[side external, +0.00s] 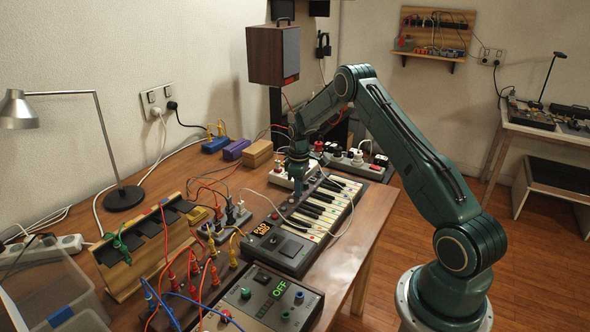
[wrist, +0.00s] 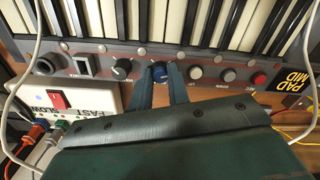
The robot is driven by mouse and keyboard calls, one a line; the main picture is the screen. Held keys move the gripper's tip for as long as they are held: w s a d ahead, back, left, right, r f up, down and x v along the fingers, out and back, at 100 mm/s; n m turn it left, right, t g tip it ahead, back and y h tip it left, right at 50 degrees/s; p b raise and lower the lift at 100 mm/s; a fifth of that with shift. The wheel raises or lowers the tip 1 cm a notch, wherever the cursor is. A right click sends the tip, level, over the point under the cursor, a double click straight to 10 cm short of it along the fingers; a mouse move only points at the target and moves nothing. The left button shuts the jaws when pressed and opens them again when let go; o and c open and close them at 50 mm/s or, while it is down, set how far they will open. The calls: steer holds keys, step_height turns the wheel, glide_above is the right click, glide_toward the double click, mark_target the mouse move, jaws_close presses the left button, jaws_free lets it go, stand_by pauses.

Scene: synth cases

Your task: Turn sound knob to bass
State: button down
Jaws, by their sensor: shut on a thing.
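The keyboard (side external: 290,258) lies on the wooden table, with white and black keys and a control strip. Small labels by the knobs are too small to read. A black display (wrist: 295,84) at the strip's right end reads "PAD" and "MID" in yellow. In the side view, my gripper (side external: 297,184) reaches down to the strip, and the knob is hidden.
A white box with a red switch (wrist: 57,100) adjoins. A white cable (side external: 352,212) loops over the keys.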

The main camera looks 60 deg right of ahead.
steer(key=m, duration=0.6)
steer(key=shift+m, duration=0.3)
steer(key=m, duration=0.6)
steer(key=shift+r, duration=0.1)
steer(key=c, duration=1.6)
jaws_free()
step_height(320, 180, up, 14)
